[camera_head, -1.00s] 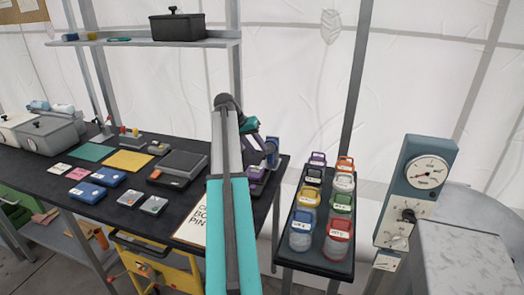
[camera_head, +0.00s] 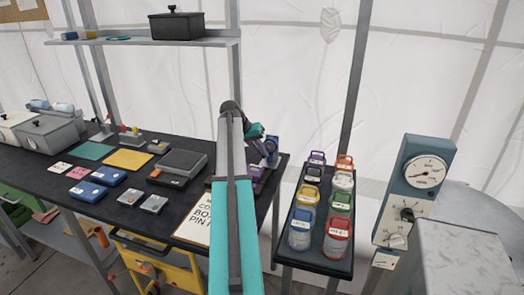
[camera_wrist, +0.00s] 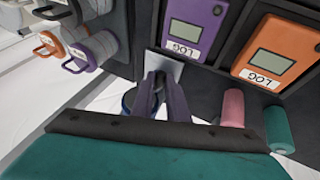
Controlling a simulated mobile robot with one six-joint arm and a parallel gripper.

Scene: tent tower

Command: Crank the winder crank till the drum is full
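A blue upright part (camera_head: 271,150), which may belong to the winder, stands at the right end of the black workbench, beside the end of my arm. In the wrist view a blue curved rim (camera_wrist: 129,103) shows behind my gripper (camera_wrist: 160,78). Its two dark purple fingers are close together in front of a pale grey plate (camera_wrist: 166,66). I cannot tell whether they hold a crank handle. The crank and the drum's fill cannot be made out; my arm and fingers cover that area.
The black workbench (camera_head: 100,208) holds trays, boxes and coloured mats. A dark stand (camera_head: 318,262) with several coloured lidded jars is to its right. A gauge panel (camera_head: 420,180) stands further right. Purple (camera_wrist: 195,28) and orange (camera_wrist: 277,52) devices labelled LOG hang close to my gripper.

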